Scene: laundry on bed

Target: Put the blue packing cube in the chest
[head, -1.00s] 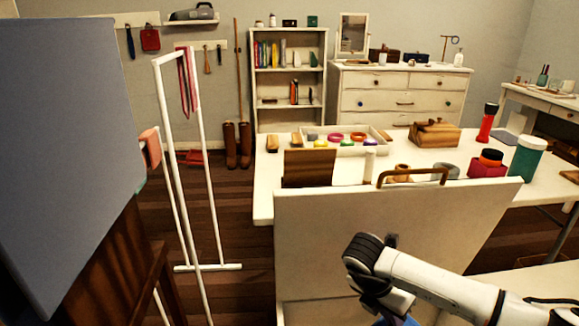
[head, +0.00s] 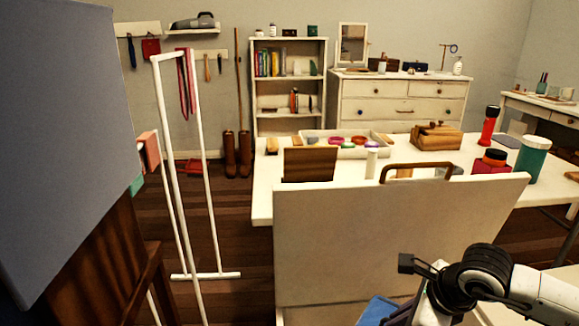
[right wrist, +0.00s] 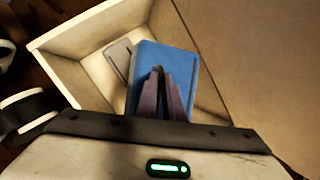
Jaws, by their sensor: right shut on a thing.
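The blue packing cube (right wrist: 172,62) is between the fingers of my right gripper (right wrist: 160,80) in the right wrist view. The gripper is shut on it. The cube is over the open cream chest (right wrist: 62,65), within its walls as seen from above; I cannot tell whether it touches the floor. In the head view part of the blue cube (head: 375,312) shows at the bottom edge, in front of the chest's raised pale lid (head: 390,245). My left gripper is in no view.
A flat grey thing (right wrist: 118,58) lies in the chest beside the cube. Behind the lid stands a white table (head: 262,205) with a wooden box (head: 436,138) and jars. A white rack (head: 205,190) and a large grey panel (head: 65,150) stand at left.

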